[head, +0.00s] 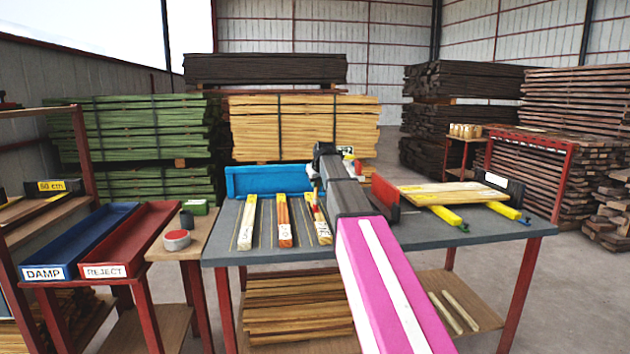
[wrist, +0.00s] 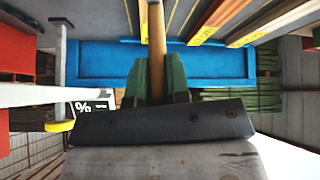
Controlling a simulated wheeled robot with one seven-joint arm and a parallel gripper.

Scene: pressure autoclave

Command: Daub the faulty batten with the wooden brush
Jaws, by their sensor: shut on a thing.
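My gripper (wrist: 157,88) is shut on the wooden brush (wrist: 157,45), whose tan handle stands between the green fingers in the wrist view. The brush's bristle end is not clear to me. In the head view three battens lie side by side on the grey table: a pale one (head: 247,222), an orange one with pale ends (head: 284,220), and a pale one with reddish marks (head: 320,222). My gripper is over the far end of the right batten, mostly hidden by my arm. I cannot tell which batten is faulty. Parts of battens (wrist: 215,20) also show in the wrist view.
A blue tray (head: 268,180) stands at the table's back edge. A red panel (head: 385,198) and boards with yellow-handled clamps (head: 447,215) are at the right. DAMP (head: 75,240) and REJECT (head: 130,240) trays stand left, with a round tin (head: 177,240) beside them.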

